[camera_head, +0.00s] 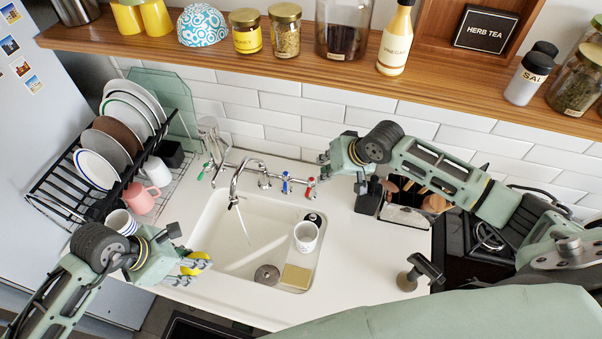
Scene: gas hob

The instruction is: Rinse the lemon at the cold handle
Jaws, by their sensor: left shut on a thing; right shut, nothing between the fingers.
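The yellow lemon (199,259) is between the fingers of my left gripper (190,266), which is shut on it at the left front edge of the sink (215,225). The fingers partly hide the lemon. The chrome tap (235,185) stands behind the sink, and a thin stream seems to fall from its spout into the basin. A blue-marked handle (285,183) and a red-marked handle (311,187) sit to the right of the spout. My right gripper (324,170) is shut and empty close to the red-marked handle; I cannot tell whether they touch.
A white cup (306,236) and a sponge (296,276) are at the sink's right side. A dish rack (70,185) with plates and a pink mug (138,198) stands left. The wooden shelf (360,82) with jars runs above. Counter right of the sink is mostly clear.

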